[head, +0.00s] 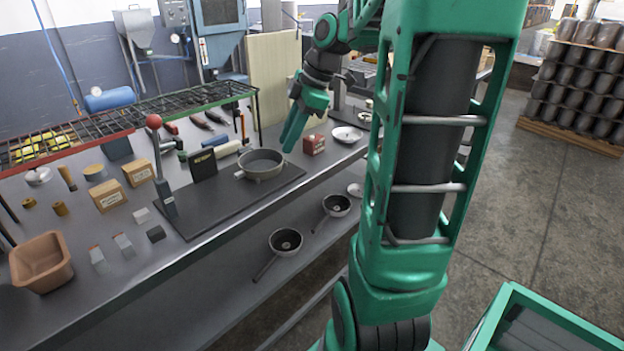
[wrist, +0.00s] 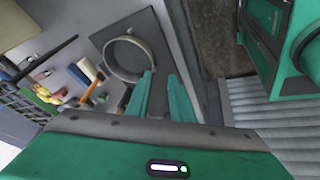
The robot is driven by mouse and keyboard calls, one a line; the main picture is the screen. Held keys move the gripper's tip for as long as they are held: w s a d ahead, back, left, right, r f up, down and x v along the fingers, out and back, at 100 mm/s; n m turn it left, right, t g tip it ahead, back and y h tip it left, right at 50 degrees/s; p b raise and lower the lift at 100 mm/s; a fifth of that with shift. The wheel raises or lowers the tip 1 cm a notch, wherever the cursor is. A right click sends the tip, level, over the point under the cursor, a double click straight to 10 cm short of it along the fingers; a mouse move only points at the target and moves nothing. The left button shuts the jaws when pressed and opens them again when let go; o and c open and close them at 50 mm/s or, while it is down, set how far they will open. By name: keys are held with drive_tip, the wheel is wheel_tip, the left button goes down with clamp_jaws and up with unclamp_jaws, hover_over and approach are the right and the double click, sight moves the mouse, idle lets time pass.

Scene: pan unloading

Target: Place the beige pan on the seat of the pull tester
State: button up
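The pull tester has a dark base plate (head: 215,205) on the bench, with an upright lever (head: 163,175) topped by a red ball. A round, pale grey-beige walled piece (head: 262,166) with a short stub sits on the plate's right part. It also shows in the wrist view (wrist: 148,72). I cannot tell whether it is the seat alone or holds the beige pan. My gripper (head: 291,140) hangs above and right of this round piece, fingers pointing down. In the wrist view my gripper (wrist: 161,75) is open, with nothing seen between its fingers.
Two dark-bowled pans, one nearer (head: 285,241) and one farther (head: 336,205), lie on the lower shelf. A red box (head: 314,144) and white dish (head: 347,134) stand right of the tester. Small boxes and a terracotta tub (head: 41,262) occupy the bench's left.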

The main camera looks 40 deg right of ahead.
drive_tip(key=s+a+f+m+g+h, duration=0.1)
drive_tip(key=s+f+m, duration=0.1)
drive_tip(key=s+m, duration=0.4)
drive_tip(key=s+a+f+m+g, duration=0.1)
drive_tip(key=s+a+f+m, duration=0.1)
drive_tip(key=s+m, duration=0.4)
drive_tip(key=s+a+f+m+g+h, duration=0.1)
drive_tip(key=s+f+m, duration=0.3)
drive_tip(key=s, duration=0.7)
drive_tip(key=a+m, duration=0.1)
drive_tip(key=m, duration=0.1)
drive_tip(key=shift+a+f+m+g+h, duration=0.2)
drive_tip(key=shift+a+m+g+h, duration=0.1)
drive_tip(key=shift+m+g, duration=0.1)
drive_tip(key=shift+w, duration=0.15)
